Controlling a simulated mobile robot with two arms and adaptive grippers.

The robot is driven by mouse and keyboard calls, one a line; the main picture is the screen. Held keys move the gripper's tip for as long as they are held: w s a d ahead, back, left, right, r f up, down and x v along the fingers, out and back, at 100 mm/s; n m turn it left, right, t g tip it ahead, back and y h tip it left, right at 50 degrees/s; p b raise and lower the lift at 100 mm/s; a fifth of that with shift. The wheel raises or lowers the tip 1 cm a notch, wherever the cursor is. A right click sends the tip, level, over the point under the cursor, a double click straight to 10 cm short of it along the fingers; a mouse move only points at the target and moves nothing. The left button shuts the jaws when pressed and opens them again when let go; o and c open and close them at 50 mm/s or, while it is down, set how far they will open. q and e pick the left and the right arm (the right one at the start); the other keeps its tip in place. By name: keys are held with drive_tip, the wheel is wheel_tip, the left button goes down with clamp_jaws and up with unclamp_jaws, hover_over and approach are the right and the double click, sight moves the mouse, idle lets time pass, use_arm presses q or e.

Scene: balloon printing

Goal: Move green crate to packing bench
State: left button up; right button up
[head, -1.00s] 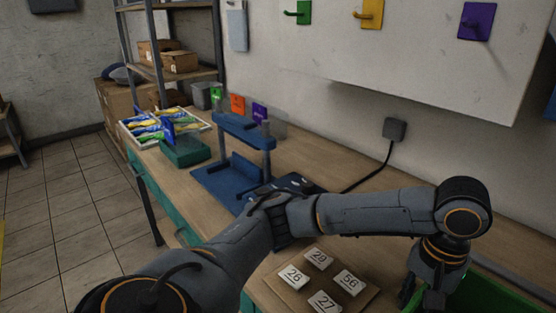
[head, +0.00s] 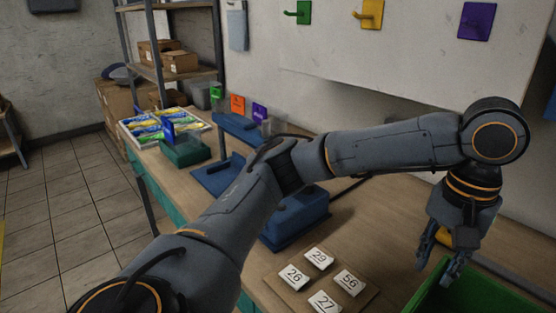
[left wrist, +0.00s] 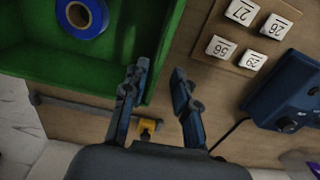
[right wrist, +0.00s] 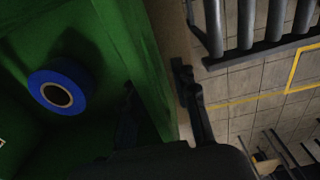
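The green crate (head: 478,297) is at the lower right of the head view, mostly cut off by the frame. Its inside shows in the left wrist view (left wrist: 112,60) and right wrist view (right wrist: 110,35), with a blue tape roll in it. My left gripper (head: 437,272) is open at the crate's edge. In the left wrist view its fingers (left wrist: 160,70) are apart on either side of the rim line. My right gripper (right wrist: 157,78) is open, with the crate wall running between its fingers. Contact cannot be told in either view. The packing bench cannot be identified.
Numbered tiles (head: 319,258) lie on a board beside the crate. A blue machine (head: 295,218) stands behind them on the wooden worktop. A tray of colourful packets (head: 150,124) is farther back. Tiled floor (head: 65,205) is open at left. A dark barred frame (right wrist: 245,30) stands beyond the crate.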

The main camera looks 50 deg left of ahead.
wheel_tip(320, 180, up, 12)
idle(0.6)
idle(0.6)
